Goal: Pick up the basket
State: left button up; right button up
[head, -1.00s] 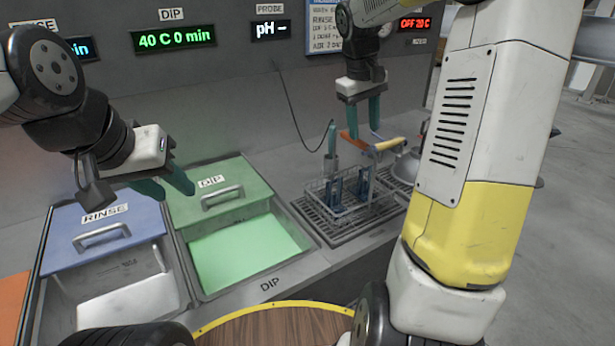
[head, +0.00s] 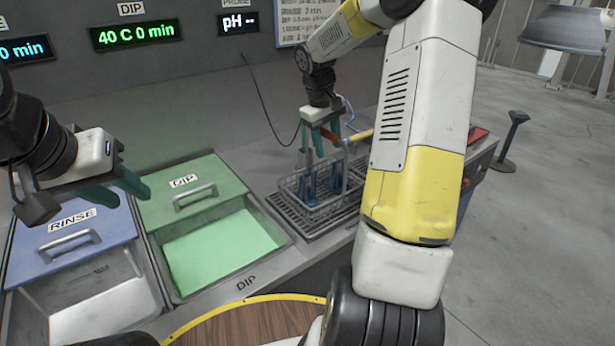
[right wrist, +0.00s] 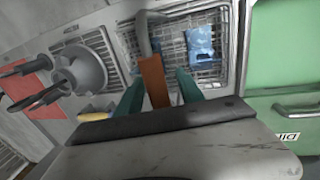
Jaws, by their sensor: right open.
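The wire basket (head: 312,208) stands on a grooved drain rack right of the green tank, with blue pieces inside. Its orange handle (head: 331,136) rises above it. My right gripper (head: 321,150) is over the basket with its teal fingers pointing down and apart. In the right wrist view the orange handle (right wrist: 153,80) lies between the open fingers (right wrist: 160,88), and the basket's wire mesh (right wrist: 175,45) shows beyond. Whether a finger touches the handle I cannot tell. My left gripper (head: 122,190) is open and empty above the lidded tanks at left.
The blue RINSE lid (head: 75,240) and green DIP lid (head: 190,190) half cover their tanks. Green liquid (head: 222,250) shows in the DIP tank. A cable hangs behind the basket. A grey conical object (right wrist: 80,72) stands beside the rack. Open floor lies at right.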

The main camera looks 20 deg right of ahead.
grip_shut()
jog(key=shift+r, duration=0.1)
dwell(1.2)
